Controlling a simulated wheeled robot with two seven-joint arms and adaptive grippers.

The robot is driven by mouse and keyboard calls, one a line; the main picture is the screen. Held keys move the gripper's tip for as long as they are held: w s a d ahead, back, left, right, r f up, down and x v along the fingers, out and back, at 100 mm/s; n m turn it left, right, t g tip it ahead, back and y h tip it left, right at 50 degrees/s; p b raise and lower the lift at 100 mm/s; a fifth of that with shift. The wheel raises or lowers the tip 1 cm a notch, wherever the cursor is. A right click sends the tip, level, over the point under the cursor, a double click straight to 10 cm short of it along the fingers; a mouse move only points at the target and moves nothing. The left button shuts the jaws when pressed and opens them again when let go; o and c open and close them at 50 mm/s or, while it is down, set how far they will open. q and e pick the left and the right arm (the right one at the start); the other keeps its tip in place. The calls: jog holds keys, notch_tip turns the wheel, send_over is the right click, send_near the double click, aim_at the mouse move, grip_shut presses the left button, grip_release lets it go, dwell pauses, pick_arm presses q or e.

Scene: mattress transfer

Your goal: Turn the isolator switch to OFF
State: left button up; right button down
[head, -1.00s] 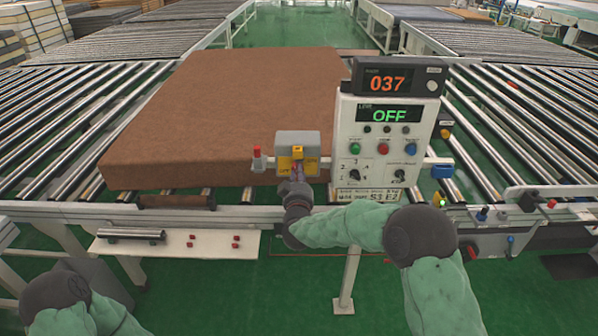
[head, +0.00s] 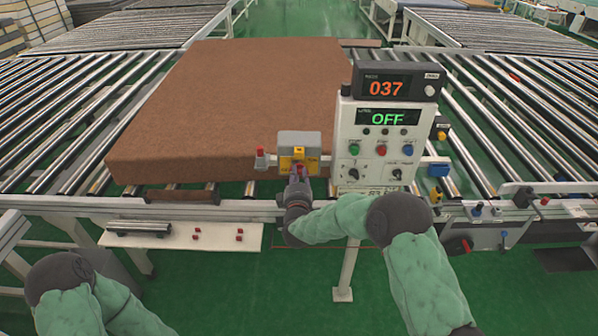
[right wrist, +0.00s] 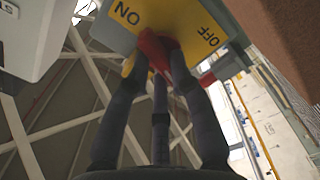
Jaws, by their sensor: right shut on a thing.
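The isolator switch is a grey box (head: 299,138) with a yellow plate (head: 312,162), at the front edge of the conveyor, left of the control panel. In the right wrist view the yellow plate (right wrist: 210,38) carries the words ON and OFF. A red handle (right wrist: 155,48) sits between the two words; its exact angle is hard to tell. My right gripper (right wrist: 160,72) is shut on the red handle, one finger on each side. In the head view the right gripper (head: 298,180) covers the lower switch. My left gripper is out of view; only its arm shows at bottom left.
The control panel (head: 345,148) stands right of the switch; its displays read 037 and OFF. A brown mattress (head: 230,110) lies on the rollers behind. A shelf (head: 125,240) with a metal bar and small red pieces is at left. Green floor lies in front.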

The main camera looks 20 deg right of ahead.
jog(key=shift+a+n+p, duration=0.1)
jog(key=shift+n+p, duration=0.55)
jog(key=shift+n, duration=0.95)
jog(key=shift+f, duration=0.1)
jog(key=c, duration=1.1)
grip_release()
jog(key=v, duration=1.2)
